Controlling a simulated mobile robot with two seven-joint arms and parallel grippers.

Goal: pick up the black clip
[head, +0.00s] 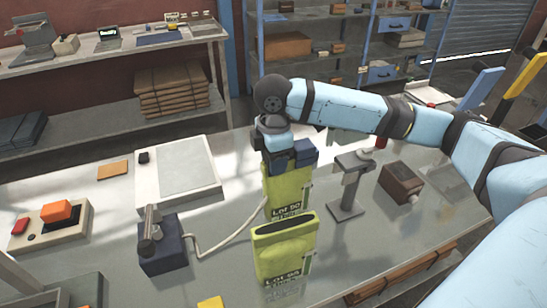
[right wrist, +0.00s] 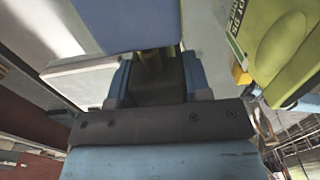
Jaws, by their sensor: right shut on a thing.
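A bag also shows at the upper right of the right wrist view (right wrist: 280,50). My left gripper is not in view.
A second yellow-green bag (head: 284,250) stands in front. A white flat device (head: 178,172) and a dark blue device with a hose (head: 163,250) are left. A grey stand (head: 348,188) and a brown box (head: 400,183) are right. Bare table lies at front right.

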